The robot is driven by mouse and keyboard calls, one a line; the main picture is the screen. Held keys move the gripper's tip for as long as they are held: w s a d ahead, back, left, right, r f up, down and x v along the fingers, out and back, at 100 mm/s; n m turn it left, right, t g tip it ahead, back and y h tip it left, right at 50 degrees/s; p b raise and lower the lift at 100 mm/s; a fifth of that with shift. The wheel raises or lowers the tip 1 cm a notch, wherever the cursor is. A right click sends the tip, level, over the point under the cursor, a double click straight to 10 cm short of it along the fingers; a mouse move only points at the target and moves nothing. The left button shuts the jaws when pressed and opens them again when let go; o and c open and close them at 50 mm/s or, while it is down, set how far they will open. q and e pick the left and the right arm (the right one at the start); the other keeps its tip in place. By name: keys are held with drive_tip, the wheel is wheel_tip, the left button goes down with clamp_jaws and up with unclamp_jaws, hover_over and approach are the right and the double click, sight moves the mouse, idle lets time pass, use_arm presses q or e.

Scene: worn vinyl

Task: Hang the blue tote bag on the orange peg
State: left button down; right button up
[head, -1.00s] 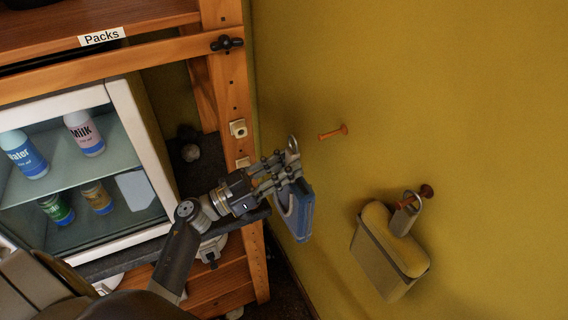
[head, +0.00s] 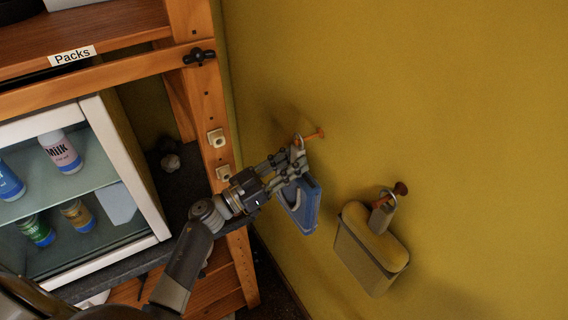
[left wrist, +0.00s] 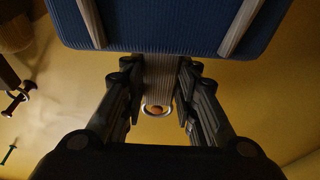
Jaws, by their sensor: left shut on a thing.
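The blue tote bag (head: 304,205) hangs below my left gripper (head: 293,160), which is shut on its grey strap. In the left wrist view, the bag (left wrist: 165,28) fills the top and the strap (left wrist: 158,75) runs between the fingers to a metal ring (left wrist: 146,109). The orange peg (head: 316,133) sticks out of the yellow wall just above and right of the fingertips, with the ring beside its outer end. My right gripper is out of view.
A tan bag (head: 366,252) hangs from a dark brown-red peg (head: 401,188) lower right. A wooden rack (head: 203,100) with a glass-fronted cabinet of bottles (head: 150,190) stands at left. The wall above and right of the pegs is bare.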

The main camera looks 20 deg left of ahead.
use_arm(q)
drive_tip(key=shift+w+d, duration=0.2)
drive_tip(key=shift+w, duration=0.1)
drive_tip(key=shift+w+d, duration=0.7)
drive_tip(key=shift+w, duration=0.15)
drive_tip(key=shift+w+f, duration=0.1)
drive_tip(key=shift+f, duration=0.25)
drive_tip(key=shift+d, duration=0.1)
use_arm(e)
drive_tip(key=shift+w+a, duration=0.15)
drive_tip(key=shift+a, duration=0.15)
use_arm(q)
drive_tip(key=c, duration=1.2)
unclamp_jaws()
drive_tip(key=shift+f, duration=0.1)
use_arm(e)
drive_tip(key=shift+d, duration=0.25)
